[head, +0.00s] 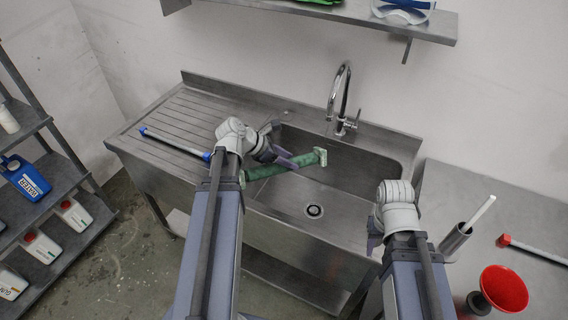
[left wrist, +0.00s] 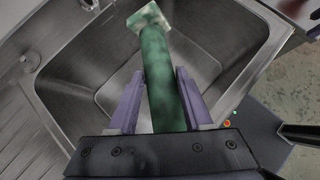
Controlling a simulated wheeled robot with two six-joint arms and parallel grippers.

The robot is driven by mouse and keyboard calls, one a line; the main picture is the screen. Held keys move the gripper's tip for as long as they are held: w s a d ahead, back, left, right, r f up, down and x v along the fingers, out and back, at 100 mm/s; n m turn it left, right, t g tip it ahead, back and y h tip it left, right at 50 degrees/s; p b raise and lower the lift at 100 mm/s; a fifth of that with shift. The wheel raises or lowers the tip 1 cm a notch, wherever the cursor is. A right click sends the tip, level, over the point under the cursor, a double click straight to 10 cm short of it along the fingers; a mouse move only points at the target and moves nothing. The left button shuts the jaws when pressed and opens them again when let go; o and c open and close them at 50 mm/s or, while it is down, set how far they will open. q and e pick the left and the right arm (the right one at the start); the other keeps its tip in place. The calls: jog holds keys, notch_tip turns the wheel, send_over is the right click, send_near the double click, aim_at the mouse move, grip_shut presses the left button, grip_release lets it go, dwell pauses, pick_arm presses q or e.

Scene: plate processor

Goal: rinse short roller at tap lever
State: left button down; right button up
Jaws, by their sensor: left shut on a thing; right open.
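The short roller (head: 300,162) is a green cylinder with pale patches and a pale squared end. My left gripper (head: 290,160) is shut on it and holds it above the left part of the sink basin (head: 345,185). In the left wrist view the roller (left wrist: 160,75) runs between the two fingers, its pale end pointing away over the basin. The tap (head: 342,95) stands at the sink's back edge, with its lever (head: 353,121) on the right side. The roller is apart from the tap. My right gripper (head: 374,236) is open and empty by the sink's front right edge.
A blue-tipped rod (head: 172,142) lies on the ribbed drainboard left of the basin. A red funnel (head: 504,288), a metal holder (head: 456,237) and a red-ended stick (head: 530,249) are on the right table. Shelves with bottles (head: 26,177) stand at left. The basin's right half is clear.

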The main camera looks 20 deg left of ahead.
pick_arm(q)
jog(key=w+d+f+b, duration=0.2)
jog(key=w, duration=0.8)
dwell(0.3)
jog(key=shift+d, duration=0.15)
dwell(0.6)
jog(key=shift+s+d, duration=0.15)
jog(key=shift+d, duration=0.25)
jog(key=shift+a, duration=0.15)
jog(key=shift+a, duration=0.45)
dwell(0.5)
